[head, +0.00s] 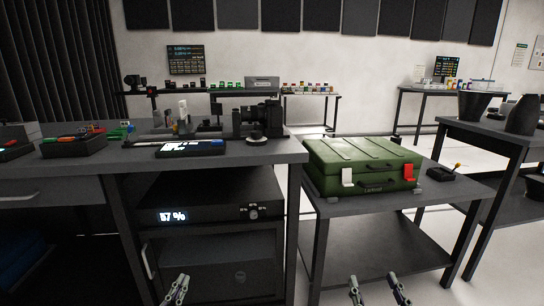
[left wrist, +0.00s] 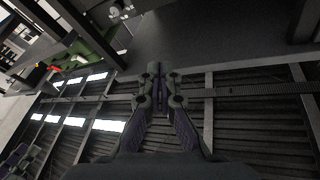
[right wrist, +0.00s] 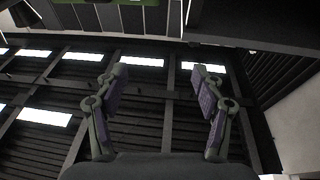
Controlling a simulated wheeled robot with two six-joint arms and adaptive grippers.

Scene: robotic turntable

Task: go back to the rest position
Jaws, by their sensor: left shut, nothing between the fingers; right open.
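My left gripper (head: 176,290) is low at the bottom of the head view, in front of the dark cabinet under the workbench. Its fingers are together and empty; they also show closed in the left wrist view (left wrist: 160,75). My right gripper (head: 378,291) is at the bottom of the head view, in front of the side table. Its fingers are spread wide with nothing between them, as the right wrist view (right wrist: 164,82) also shows. Neither gripper touches anything that I can see.
A green case (head: 362,165) with one white and one red latch sits shut on the side table (head: 440,200). A small joystick box (head: 455,173) is beside it. The workbench (head: 285,150) at left carries a turntable device and trays. Floor shows between the tables.

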